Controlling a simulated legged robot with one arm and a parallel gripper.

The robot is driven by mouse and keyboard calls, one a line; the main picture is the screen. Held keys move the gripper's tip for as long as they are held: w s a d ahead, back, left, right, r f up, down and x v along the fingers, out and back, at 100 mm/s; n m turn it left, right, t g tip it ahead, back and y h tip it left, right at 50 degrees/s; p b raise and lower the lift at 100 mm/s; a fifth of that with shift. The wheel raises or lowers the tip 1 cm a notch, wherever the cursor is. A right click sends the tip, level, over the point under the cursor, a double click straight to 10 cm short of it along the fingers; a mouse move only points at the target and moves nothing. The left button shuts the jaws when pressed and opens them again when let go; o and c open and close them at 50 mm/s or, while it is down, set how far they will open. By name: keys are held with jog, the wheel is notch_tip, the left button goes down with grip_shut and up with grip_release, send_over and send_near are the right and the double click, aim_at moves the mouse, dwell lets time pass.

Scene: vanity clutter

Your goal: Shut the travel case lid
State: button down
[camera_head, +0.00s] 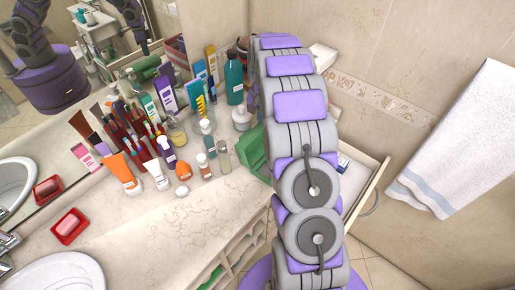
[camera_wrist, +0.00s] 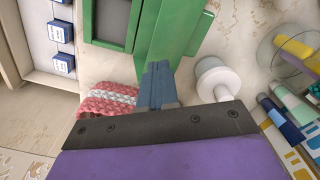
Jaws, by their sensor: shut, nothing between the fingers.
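The green travel case (camera_head: 252,150) stands at the right end of the counter in the head view, partly hidden behind my arm. In the wrist view a green frame around a darker inner panel (camera_wrist: 112,20) shows at the top, joined to a plain green part (camera_wrist: 182,25) on its right. The case seems to be open, but I cannot tell for sure which part is the lid. My gripper (camera_wrist: 158,72) is shut and empty, its tips right at the green part's near edge; I cannot tell whether they touch. In the head view my gripper is hidden.
A white lidded jar (camera_wrist: 213,80) stands close right of my gripper, with a glass holder of tubes (camera_wrist: 290,55) beyond. A pink-and-white cloth (camera_wrist: 108,98) lies left. An open drawer (camera_head: 360,172) holds small blue-and-white boxes (camera_wrist: 60,32). Several bottles crowd the counter; its front left is clearer.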

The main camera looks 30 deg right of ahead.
jog(key=s, duration=0.1)
jog(key=s+d+r, duration=0.1)
jog(key=shift+s, duration=0.35)
jog(key=shift+d, duration=0.1)
dwell(0.3)
jog(key=s, duration=0.1)
jog(key=s+d, duration=0.1)
jog(key=shift+s+r, duration=0.1)
jog(key=shift+s, duration=0.3)
jog(key=shift+s+d+f, duration=0.1)
jog(key=shift+s+d, duration=0.2)
jog(key=shift+s, duration=0.4)
jog(key=shift+s+d+f, duration=0.1)
jog(key=shift+s+d, duration=0.2)
jog(key=shift+s, duration=0.35)
jog(key=shift+s, duration=0.1)
